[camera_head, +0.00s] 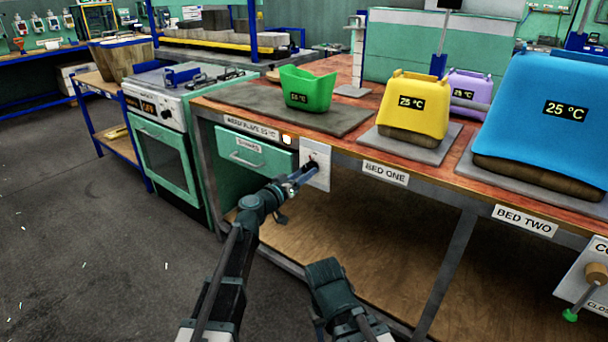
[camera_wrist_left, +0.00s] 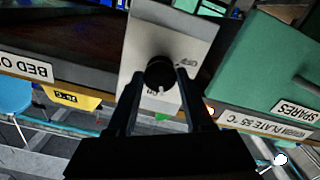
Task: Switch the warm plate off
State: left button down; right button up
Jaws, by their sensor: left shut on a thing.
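The warm plate (camera_head: 240,97) is a dark grey slab on the bench top, with a green tub (camera_head: 307,92) reading 55 °C on it. Its label (camera_head: 250,127) on the bench front reads 55 °C, and a small lamp (camera_head: 287,139) beside it glows. My right gripper's fingers do not show.
A green drawer (camera_head: 250,158) marked SPARES is left of the panel. A green-knobbed lever (camera_head: 596,275) sits at the right edge. Floor at left is clear.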

pick_arm(q)
jog(key=shift+s+r+n, duration=0.1)
jog(key=shift+r+n, duration=0.05)
jog(key=shift+n, duration=9.45)
jog(key=shift+c, duration=1.5)
grip_release()
jog(key=v, duration=1.3)
jog(key=shift+s+a, duration=0.25)
jog(key=shift+s, duration=0.1)
